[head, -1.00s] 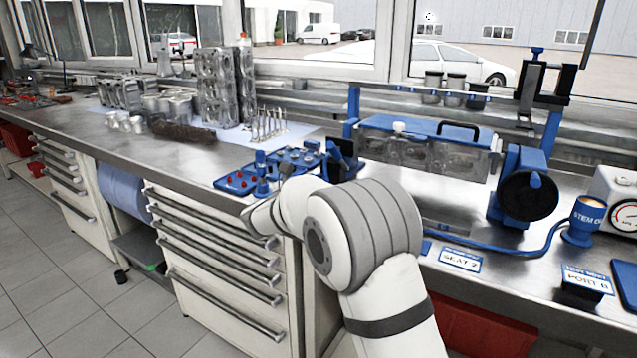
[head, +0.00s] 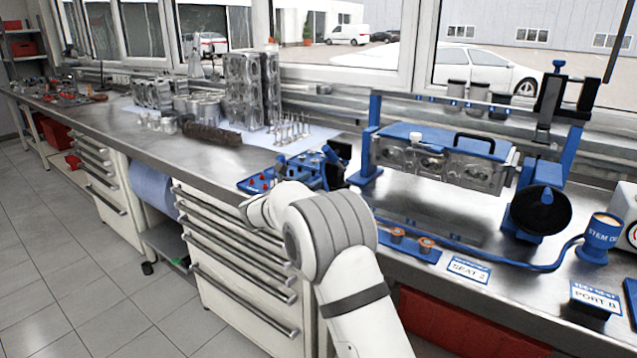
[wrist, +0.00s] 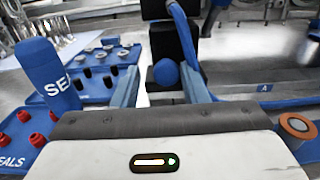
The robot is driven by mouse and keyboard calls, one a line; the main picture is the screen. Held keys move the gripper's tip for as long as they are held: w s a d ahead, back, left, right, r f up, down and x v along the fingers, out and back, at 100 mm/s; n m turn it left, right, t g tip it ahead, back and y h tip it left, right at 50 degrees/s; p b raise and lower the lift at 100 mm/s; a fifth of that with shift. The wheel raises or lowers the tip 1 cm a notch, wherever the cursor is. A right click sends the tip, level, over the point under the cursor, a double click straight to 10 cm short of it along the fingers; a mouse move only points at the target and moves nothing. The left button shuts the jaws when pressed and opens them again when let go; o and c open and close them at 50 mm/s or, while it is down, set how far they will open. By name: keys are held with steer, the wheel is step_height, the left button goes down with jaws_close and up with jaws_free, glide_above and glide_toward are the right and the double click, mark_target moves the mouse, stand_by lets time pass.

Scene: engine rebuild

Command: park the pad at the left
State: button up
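A black pad (wrist: 172,38) with a blue ball knob (wrist: 166,73) stands ahead in the wrist view, at the left end of the blue test stand. In the head view only part of this dark pad and its blue mount (head: 334,166) shows beyond my arm. My gripper (wrist: 162,80) is open, with its two pale blue fingers on either side of the ball knob. Gaps show beside the ball, and I cannot tell how deep it sits between the fingers. A second, round black pad (head: 525,212) with a blue knob is at the stand's right end.
The cylinder head (head: 440,163) hangs in the stand. A blue seal tray (wrist: 20,135) with red seals and a blue "SEALS" post (wrist: 47,72) are close left of my gripper. Copper-coloured rings (head: 426,244) sit on a blue strip, right of my gripper.

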steer(key=shift+o, duration=1.1)
steer(key=shift+d, duration=0.1)
steer(key=v, duration=0.8)
steer(key=shift+d, duration=0.1)
